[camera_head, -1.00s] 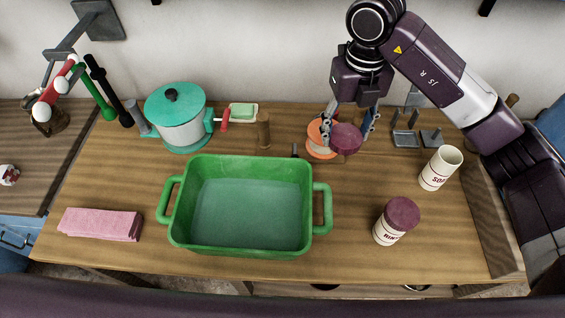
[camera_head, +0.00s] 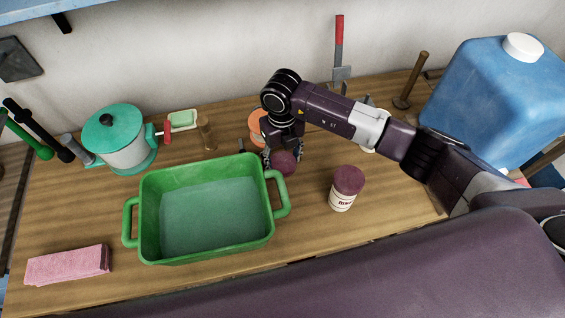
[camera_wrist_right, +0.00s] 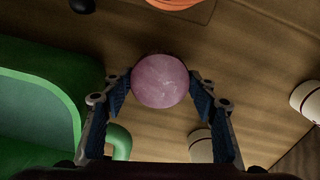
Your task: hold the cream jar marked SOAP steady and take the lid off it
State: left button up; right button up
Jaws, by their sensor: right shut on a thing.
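The cream SOAP jar (camera_head: 369,149) is mostly behind my right forearm in the head view, so its label and mouth are hidden. A cream jar at the right edge of the right wrist view (camera_wrist_right: 306,101) appears to be it. My right gripper (camera_head: 282,159) is shut on the purple lid (camera_head: 284,164), away from the jar and beside the green basin's right handle. The right wrist view shows the lid (camera_wrist_right: 160,82) between both fingertips. I cannot tell whether the lid touches the table. My left gripper is not in view.
A second cream jar (camera_head: 342,201) with a purple lid stands front right. The green basin (camera_head: 148,220) is left of my gripper, and an orange object (camera_head: 256,124) is behind it. A blue canister (camera_head: 490,100) stands back right. Bare table lies between basin and lidded jar.

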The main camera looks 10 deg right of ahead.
aim_at(283, 162)
notch_tip(283, 162, down, 3)
jog(key=shift+f, duration=0.1)
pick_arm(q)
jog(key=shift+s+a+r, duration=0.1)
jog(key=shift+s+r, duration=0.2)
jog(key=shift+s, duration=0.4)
pick_arm(e)
jog(key=shift+f, duration=0.15)
jog(key=o, duration=1)
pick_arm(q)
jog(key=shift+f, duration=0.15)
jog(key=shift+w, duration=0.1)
pick_arm(e)
jog(key=shift+r, duration=0.2)
